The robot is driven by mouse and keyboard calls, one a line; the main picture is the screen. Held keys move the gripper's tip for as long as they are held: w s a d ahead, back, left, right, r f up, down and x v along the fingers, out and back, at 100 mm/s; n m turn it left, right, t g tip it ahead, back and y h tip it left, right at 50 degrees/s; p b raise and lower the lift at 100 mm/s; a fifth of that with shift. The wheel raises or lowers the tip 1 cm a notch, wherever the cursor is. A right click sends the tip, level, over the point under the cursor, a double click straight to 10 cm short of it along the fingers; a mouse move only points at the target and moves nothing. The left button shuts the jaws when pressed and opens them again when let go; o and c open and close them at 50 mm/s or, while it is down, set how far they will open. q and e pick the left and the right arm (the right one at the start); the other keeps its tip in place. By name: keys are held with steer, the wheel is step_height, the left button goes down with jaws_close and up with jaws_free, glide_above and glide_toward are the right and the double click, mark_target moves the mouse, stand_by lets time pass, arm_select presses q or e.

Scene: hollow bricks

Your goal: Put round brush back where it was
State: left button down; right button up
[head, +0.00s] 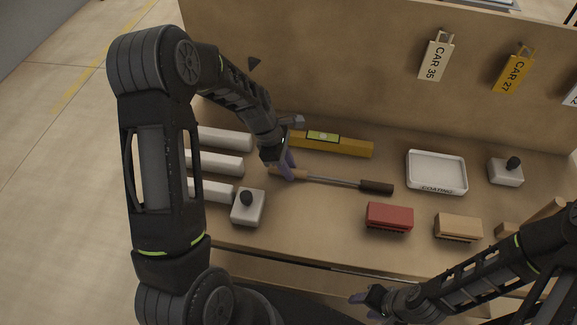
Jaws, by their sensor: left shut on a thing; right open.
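The round brush (345,183) has a wooden handle, a thin metal rod and a dark cylindrical head at its right end. It extends across the middle of the bench, roughly level in the picture. My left gripper (288,172) is shut on its wooden handle at the left end; the fingers partly hide the handle. I cannot tell whether the brush touches the bench top. My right gripper (366,302) is open and empty, low in the picture in front of the bench edge.
A yellow spirit level (340,145) lies just behind the brush. A red brush (389,217) and a tan brush (458,228) are in front and right. A white tray (436,172), a knobbed block (248,207) and white bars (215,162) stand around. Tags hang on the back panel (340,60).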

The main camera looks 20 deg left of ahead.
arm_select(q)
steer(key=c, duration=1.2)
jaws_free()
steer(key=shift+r, duration=0.1)
steer(key=b+v, duration=0.1)
steer(key=v, duration=1.1)
